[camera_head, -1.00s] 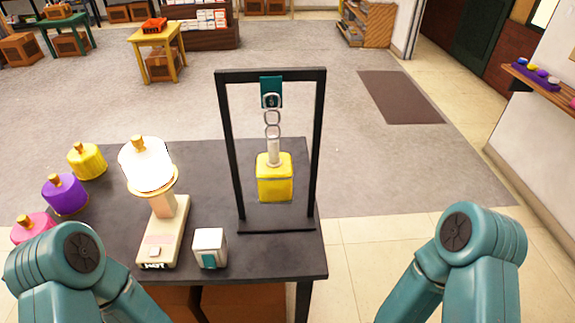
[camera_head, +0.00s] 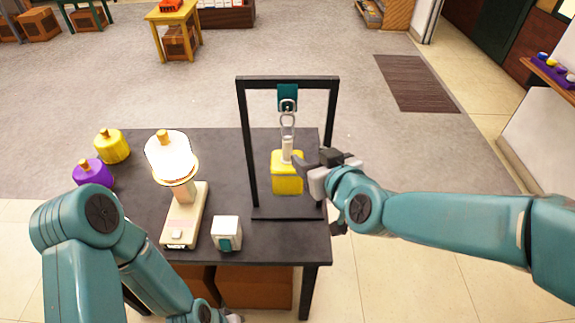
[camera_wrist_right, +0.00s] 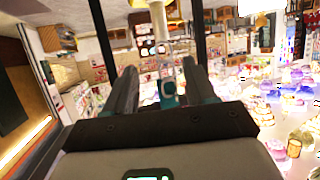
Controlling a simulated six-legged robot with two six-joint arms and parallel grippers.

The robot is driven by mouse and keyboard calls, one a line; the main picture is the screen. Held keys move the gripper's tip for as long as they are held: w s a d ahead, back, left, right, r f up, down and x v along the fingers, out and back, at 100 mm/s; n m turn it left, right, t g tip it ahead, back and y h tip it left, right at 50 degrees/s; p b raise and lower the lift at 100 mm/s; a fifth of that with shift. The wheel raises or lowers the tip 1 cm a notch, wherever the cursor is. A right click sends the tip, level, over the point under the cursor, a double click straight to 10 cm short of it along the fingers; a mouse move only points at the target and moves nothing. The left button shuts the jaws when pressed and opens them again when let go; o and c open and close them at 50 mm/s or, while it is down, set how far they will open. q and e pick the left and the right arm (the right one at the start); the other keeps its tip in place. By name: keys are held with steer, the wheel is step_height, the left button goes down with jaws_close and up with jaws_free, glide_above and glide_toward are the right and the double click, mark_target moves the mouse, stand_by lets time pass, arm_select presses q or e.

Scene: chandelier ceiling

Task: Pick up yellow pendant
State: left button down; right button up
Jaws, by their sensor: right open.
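The yellow pendant (camera_head: 287,180), a yellow block with a pale stem, hangs by a metal link from the teal hook block (camera_head: 288,97) in the black frame (camera_head: 249,150). My right gripper (camera_head: 308,160) is open, just right of the pendant and overlapping its upper right edge in the head view; contact cannot be told. In the right wrist view the two fingers (camera_wrist_right: 160,78) are apart, with a teal block with a ring (camera_wrist_right: 168,93) seen between them. A yellow piece (camera_wrist_right: 138,4) is cut by that view's top edge. My left gripper (camera_head: 230,317) barely shows at the bottom edge.
On the dark table (camera_head: 230,170) stand a lit lamp (camera_head: 169,158) on a beige base, a white and teal cube (camera_head: 226,234), a yellow jar (camera_head: 112,146) and a purple jar (camera_head: 92,173). The frame's posts flank the pendant closely.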

mark_target(285, 140)
steer(key=x, duration=0.3)
steer(key=p+x, duration=0.1)
steer(key=x, duration=0.6)
steer(key=shift+w+f, duration=0.15)
steer(key=shift+f, duration=0.2)
steer(key=p+x, duration=0.2)
steer(key=x, duration=0.2)
steer(key=shift+w+a+f, duration=0.1)
steer(key=shift+a+f, duration=0.15)
steer(key=shift+f, duration=0.05)
steer(key=shift+w+a+f+p, duration=0.15)
steer(key=shift+w+f+p, duration=0.1)
steer(key=shift+w+p, duration=0.1)
steer(key=shift+c, duration=0.3)
jaws_close()
steer(key=shift+r, duration=0.2)
